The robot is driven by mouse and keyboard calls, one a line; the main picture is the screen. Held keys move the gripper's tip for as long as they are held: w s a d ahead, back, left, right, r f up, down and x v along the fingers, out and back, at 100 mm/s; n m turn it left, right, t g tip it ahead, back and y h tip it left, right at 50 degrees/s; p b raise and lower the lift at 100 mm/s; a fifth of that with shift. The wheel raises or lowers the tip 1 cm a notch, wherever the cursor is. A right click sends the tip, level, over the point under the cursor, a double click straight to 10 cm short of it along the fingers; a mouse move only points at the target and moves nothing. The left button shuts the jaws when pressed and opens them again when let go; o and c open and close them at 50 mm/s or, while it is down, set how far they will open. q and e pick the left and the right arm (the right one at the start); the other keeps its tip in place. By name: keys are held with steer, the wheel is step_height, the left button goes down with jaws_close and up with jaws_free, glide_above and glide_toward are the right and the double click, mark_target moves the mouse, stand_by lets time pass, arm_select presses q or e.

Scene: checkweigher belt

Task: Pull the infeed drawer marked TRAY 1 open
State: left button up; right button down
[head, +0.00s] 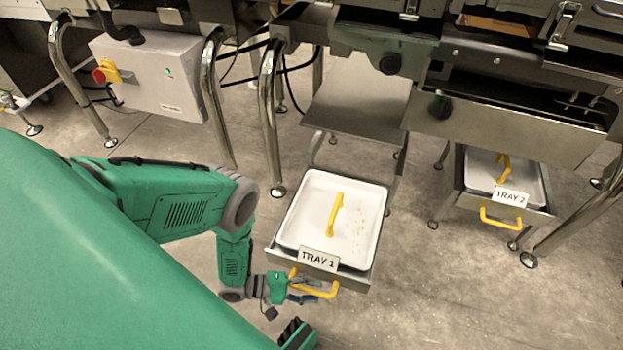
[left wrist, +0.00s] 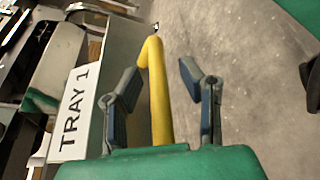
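The drawer marked TRAY 1 (head: 358,281) stands out from under the conveyor frame in the head view, with a white tray inside. Its label (head: 318,259) is on the front, above a yellow bar handle (head: 327,292). My left gripper (head: 303,292) is at the left part of this handle. In the left wrist view, the handle (left wrist: 156,95) runs between the two fingers of my left gripper (left wrist: 158,82). The fingers are apart, with a gap on each side of the bar. The TRAY 1 label (left wrist: 75,112) lies left of them.
A second drawer marked TRAY 2 (head: 546,216) is at the right, with its own yellow handle (head: 501,218). Metal legs (head: 269,125) stand behind TRAY 1. A grey control box (head: 150,75) is at the upper left. The floor right of TRAY 1 is clear.

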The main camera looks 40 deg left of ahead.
arm_select(q)
steer(key=v, duration=1.2)
stand_by(0.5)
